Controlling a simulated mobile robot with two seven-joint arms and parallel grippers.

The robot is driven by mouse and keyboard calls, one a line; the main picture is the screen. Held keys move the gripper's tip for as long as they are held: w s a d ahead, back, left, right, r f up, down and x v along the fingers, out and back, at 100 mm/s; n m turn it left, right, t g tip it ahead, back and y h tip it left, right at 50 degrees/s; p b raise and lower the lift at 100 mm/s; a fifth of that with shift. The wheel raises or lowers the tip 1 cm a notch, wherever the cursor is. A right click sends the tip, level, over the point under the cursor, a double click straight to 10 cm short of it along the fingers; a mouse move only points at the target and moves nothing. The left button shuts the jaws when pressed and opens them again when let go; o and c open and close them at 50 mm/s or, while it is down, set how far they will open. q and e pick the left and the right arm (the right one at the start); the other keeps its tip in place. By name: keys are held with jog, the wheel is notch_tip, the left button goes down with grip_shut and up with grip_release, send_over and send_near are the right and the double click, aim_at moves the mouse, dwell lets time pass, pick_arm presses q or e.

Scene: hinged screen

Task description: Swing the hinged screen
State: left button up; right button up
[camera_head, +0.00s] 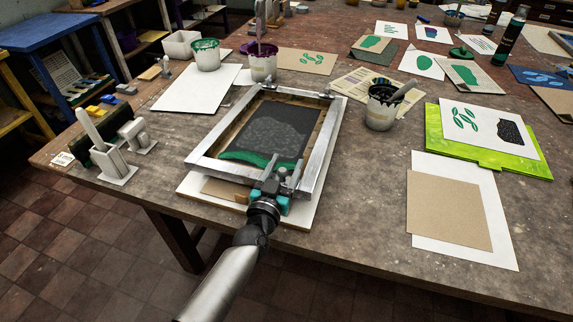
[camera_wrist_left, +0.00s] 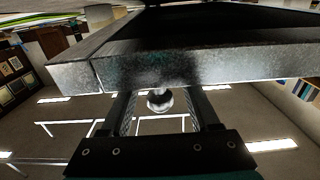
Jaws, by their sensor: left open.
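The hinged screen (camera_head: 329,130) is a grey metal frame with dark mesh (camera_head: 283,125) and a band of green ink (camera_head: 245,158) near its front. It lies low over a white board (camera_head: 192,187), with hinge clamps (camera_head: 266,87) at its back edge. My left gripper (camera_head: 281,183) is at the front bar of the frame, right of its middle. In the left wrist view the frame's bar (camera_wrist_left: 225,70) crosses above the open fingers (camera_wrist_left: 160,112), and a round metal knob (camera_wrist_left: 160,100) sits between them. I cannot tell whether the fingers touch it. My right gripper is out of view.
A dark ink pot (camera_head: 382,108) stands right of the screen; a green-ink pot (camera_head: 206,55) and a purple-ink pot (camera_head: 262,63) stand behind it. White stands (camera_head: 112,160) are at the left. A lime board (camera_head: 530,168) and papers lie at the right.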

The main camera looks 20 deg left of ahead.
pick_arm(q)
jog(key=shift+w, duration=0.35)
grip_shut()
dwell(0.4)
dwell(0.9)
